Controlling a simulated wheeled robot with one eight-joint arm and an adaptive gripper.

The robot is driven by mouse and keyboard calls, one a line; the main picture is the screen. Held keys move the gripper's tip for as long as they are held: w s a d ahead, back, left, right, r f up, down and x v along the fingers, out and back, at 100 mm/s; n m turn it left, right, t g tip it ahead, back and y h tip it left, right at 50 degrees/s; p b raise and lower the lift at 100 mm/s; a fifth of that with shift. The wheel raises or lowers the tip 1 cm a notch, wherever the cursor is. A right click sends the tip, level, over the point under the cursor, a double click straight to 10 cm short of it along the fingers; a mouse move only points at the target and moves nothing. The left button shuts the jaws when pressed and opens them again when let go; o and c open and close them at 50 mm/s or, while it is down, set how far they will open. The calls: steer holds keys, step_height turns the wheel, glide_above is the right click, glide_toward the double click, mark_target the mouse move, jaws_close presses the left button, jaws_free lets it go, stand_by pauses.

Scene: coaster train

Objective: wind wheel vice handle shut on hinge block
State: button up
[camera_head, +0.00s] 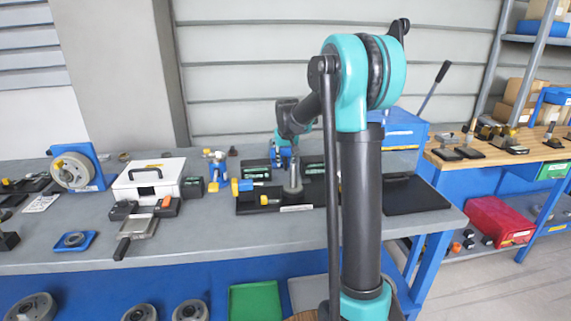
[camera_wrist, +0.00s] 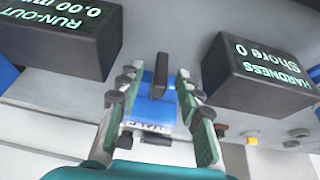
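My gripper (camera_wrist: 157,88) is open in the wrist view, with its green-padded fingers apart. Between and beyond them is a blue block (camera_wrist: 152,112) with an upright dark bar (camera_wrist: 161,76); I see a gap on both sides. I cannot tell whether this is the vice or the hinge block. In the head view, my arm reaches over the back of the bench and its end is above a blue piece (camera_head: 284,153); the fingers are too small to read there. A wheel (camera_head: 74,171) stands in a blue frame (camera_head: 97,168) at the left. I cannot identify the vice handle with certainty.
In the wrist view, a dark RUN-OUT display (camera_wrist: 62,40) and a HARDNESS display (camera_wrist: 262,75) flank my gripper closely. On the grey bench (camera_head: 215,240) stand a white case (camera_head: 145,178) and a dark fixture with a grey plate (camera_head: 139,228). The bench's front middle is clear.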

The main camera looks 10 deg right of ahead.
steer(key=shift+x, duration=1.05)
jaws_close()
